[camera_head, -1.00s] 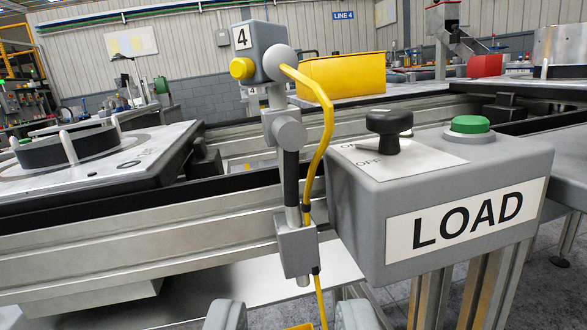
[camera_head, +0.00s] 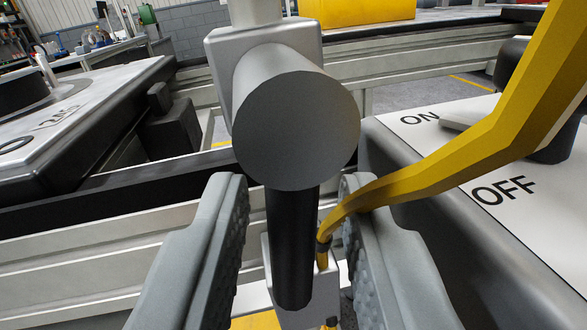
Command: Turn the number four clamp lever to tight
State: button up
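The clamp lever is a black handle (camera_head: 290,250) hanging down from a round grey hub (camera_head: 296,130). The number 4 box above it is out of frame now. My gripper (camera_head: 291,185) is open, with one ridged grey finger on each side of the black handle. A gap shows between the handle and each finger, so it is not held. A yellow cable (camera_head: 450,160) crosses over the right finger's tip and runs down close beside the handle's right side.
The control box (camera_head: 420,222) marked ON and OFF stands close on the right, with a dark knob (camera_head: 560,135) partly behind the cable. A conveyor rail (camera_head: 90,250) runs behind. A yellow bin (camera_head: 368,10) is further back.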

jog(key=shift+w, duration=0.15)
jog(key=shift+c, duration=0.5)
grip_shut()
jog(key=shift+d+n, duration=0.25)
jog(key=shift+n, duration=0.55)
jog(key=shift+o, duration=0.5)
grip_release()
jog(key=s+a, duration=0.2)
jog(key=s, duration=1.5)
jog(key=shift+a+f, duration=0.25)
jog(key=shift+a, duration=0.15)
